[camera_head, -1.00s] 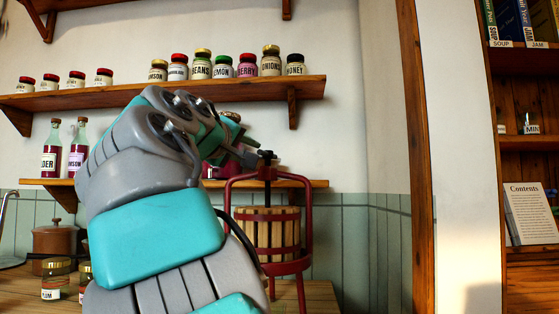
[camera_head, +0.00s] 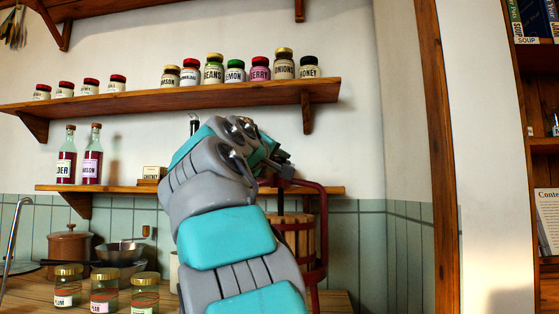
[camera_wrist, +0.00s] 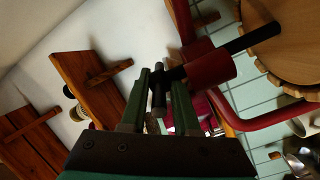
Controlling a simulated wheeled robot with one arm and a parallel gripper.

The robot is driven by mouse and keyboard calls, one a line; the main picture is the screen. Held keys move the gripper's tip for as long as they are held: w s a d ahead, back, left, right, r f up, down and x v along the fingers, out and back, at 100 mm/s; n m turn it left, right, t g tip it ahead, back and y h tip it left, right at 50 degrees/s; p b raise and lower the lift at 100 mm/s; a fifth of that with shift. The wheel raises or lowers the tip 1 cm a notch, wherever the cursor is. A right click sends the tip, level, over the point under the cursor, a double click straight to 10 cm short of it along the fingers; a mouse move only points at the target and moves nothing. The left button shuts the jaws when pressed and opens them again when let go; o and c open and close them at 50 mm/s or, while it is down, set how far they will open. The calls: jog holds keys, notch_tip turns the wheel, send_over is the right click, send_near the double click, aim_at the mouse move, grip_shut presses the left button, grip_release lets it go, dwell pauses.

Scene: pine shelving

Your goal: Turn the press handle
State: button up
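The press (camera_head: 293,240) stands at right of centre in the head view, with a slatted wooden barrel in a red frame; my arm hides its left part. In the wrist view its red hub (camera_wrist: 208,66) and dark screw (camera_wrist: 252,38) show at upper right. The dark press handle (camera_wrist: 158,96) is a thin bar with a crosspiece at its end. My gripper (camera_wrist: 161,76) has its two green fingers on either side of the crosspiece, with narrow gaps visible at its sides. In the head view the gripper (camera_head: 284,168) is at the press's top; its fingers are too small to judge there.
A long shelf (camera_head: 180,97) with several jars runs above my arm. A lower shelf (camera_head: 120,188) holds two bottles (camera_head: 92,155) and a small box. Several glass jars (camera_head: 104,290), a copper pot (camera_head: 69,245) and a pan (camera_head: 120,254) stand on the counter at left.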

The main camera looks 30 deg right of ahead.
grip_shut()
dwell(0.3)
jog(key=shift+s, duration=0.1)
jog(key=shift+d+r+n+t+y, duration=0.1)
jog(key=shift+n+t+y, duration=0.5)
jog(key=shift+t+y, duration=0.1)
jog(key=shift+n+t+y+p, duration=0.4)
jog(key=shift+p, duration=0.1)
